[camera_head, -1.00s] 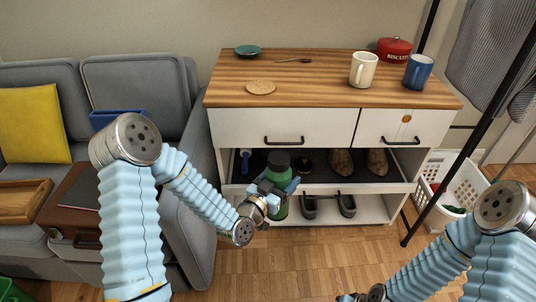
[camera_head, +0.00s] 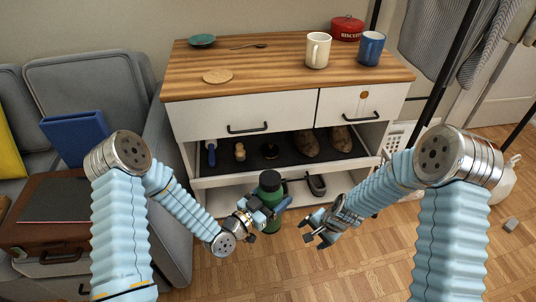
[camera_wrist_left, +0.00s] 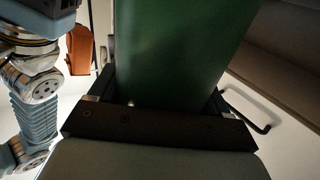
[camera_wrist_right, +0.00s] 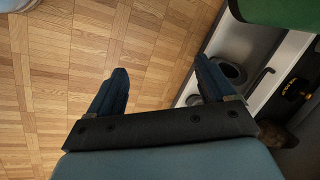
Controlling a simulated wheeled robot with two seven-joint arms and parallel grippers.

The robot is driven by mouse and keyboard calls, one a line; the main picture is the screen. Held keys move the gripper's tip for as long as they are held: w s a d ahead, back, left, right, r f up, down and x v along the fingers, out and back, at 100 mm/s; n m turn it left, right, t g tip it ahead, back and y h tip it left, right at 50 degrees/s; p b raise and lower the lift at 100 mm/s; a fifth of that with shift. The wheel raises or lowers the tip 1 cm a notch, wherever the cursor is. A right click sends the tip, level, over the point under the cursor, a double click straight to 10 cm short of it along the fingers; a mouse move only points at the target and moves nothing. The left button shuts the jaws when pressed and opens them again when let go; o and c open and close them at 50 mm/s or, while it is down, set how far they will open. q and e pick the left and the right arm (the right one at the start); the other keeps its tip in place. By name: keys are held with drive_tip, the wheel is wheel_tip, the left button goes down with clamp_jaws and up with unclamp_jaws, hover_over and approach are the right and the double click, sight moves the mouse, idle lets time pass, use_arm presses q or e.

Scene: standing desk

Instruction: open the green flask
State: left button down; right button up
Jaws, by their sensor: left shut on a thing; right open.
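The green flask (camera_head: 269,188) has a dark cap (camera_head: 270,179) and stands upright in the grasp of my left gripper (camera_head: 264,209), in front of the cabinet. In the left wrist view the green flask body (camera_wrist_left: 170,50) fills the space between the fingers. My right gripper (camera_head: 310,231) is open and empty, to the right of the flask and a little lower, apart from it. In the right wrist view the open jaws (camera_wrist_right: 160,90) hold nothing, and part of the green flask (camera_wrist_right: 272,8) shows at the top right corner.
The cabinet (camera_head: 245,103) stands behind, its open shelf holding shoes (camera_head: 307,143) and brushes. A grey sofa (camera_head: 100,85) is at left; the floor is open in front.

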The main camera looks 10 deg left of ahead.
drive_tip(key=w+a+r+m+t+y, duration=0.1)
drive_tip(key=w+a+r+m, duration=0.1)
drive_tip(key=w+a+r, duration=0.35)
drive_tip(key=w+a+r+m+y, duration=0.1)
drive_tip(key=w+a+r+m, duration=0.2)
drive_tip(key=w+r, duration=0.4)
drive_tip(key=a+r+m+y, duration=0.1)
drive_tip(key=a+r, duration=0.3)
drive_tip(key=r, duration=0.2)
drive_tip(key=a+r+y, duration=0.1)
drive_tip(key=a+r, duration=0.4)
drive_tip(key=r, duration=0.2)
wheel_tip(320, 180, up, 5)
drive_tip(key=m+g+h, duration=0.3)
drive_tip(key=m+h, duration=0.4)
drive_tip(key=m, duration=0.2)
hover_over(268, 176)
drive_tip(key=shift+w+a, duration=0.2)
drive_tip(key=shift+a, duration=0.15)
drive_tip(key=shift+s+d+r+m, duration=0.1)
drive_tip(key=shift+d+m, duration=0.15)
drive_tip(key=shift+m, duration=0.15)
drive_tip(key=shift+d+h, duration=0.1)
drive_tip(key=shift+h, duration=0.2)
wheel_tip(268, 176, down, 8)
drive_tip(key=shift+r, duration=0.1)
